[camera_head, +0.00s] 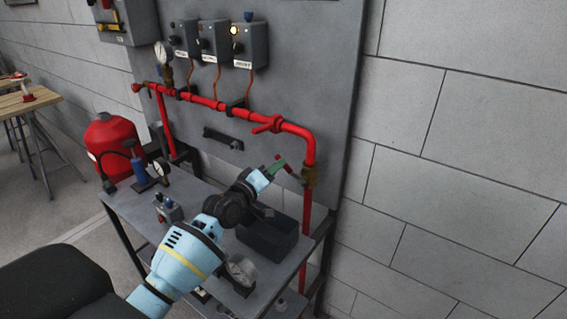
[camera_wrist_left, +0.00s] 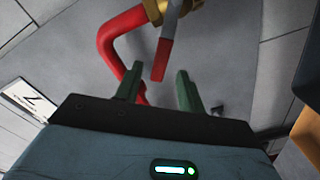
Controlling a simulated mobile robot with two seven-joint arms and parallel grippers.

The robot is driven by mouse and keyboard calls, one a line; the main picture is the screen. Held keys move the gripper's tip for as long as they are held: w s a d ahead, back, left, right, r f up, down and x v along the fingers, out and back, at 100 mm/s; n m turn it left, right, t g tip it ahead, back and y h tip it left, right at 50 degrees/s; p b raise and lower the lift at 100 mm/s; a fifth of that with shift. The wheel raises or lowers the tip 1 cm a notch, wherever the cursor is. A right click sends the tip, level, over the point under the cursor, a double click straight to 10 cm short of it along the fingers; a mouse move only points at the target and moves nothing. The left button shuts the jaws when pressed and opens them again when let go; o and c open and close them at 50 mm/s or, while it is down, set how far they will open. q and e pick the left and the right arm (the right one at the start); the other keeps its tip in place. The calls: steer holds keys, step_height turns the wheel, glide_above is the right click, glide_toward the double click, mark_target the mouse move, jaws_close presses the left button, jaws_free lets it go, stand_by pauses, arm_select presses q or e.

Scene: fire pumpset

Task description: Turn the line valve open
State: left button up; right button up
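The line valve is a brass body (camera_head: 309,177) on the red pipe, at the right edge of the grey panel. Its lever has a red grip (camera_head: 291,173) that points left toward my left gripper. In the left wrist view, the brass body (camera_wrist_left: 153,10) is at the top and the red grip (camera_wrist_left: 161,60) hangs down from it. My left gripper (camera_head: 276,166) has green fingers; in the wrist view (camera_wrist_left: 157,84) they are apart, with the grip's end just ahead of the gap. Contact is not visible. My right gripper is out of view.
A red pipe (camera_head: 205,101) runs across the panel (camera_head: 315,60), with another red fitting (camera_head: 267,125) on it. A red tank (camera_head: 112,140) stands left.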

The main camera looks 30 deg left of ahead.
mark_target(289, 169)
arm_select(q)
steer(key=shift+w+d+b, duration=0.15)
steer(key=shift+w+d, duration=0.05)
steer(key=shift+w, duration=1)
steer(key=shift+w+d+b, duration=0.15)
steer(key=shift+w, duration=1.05)
jaws_close()
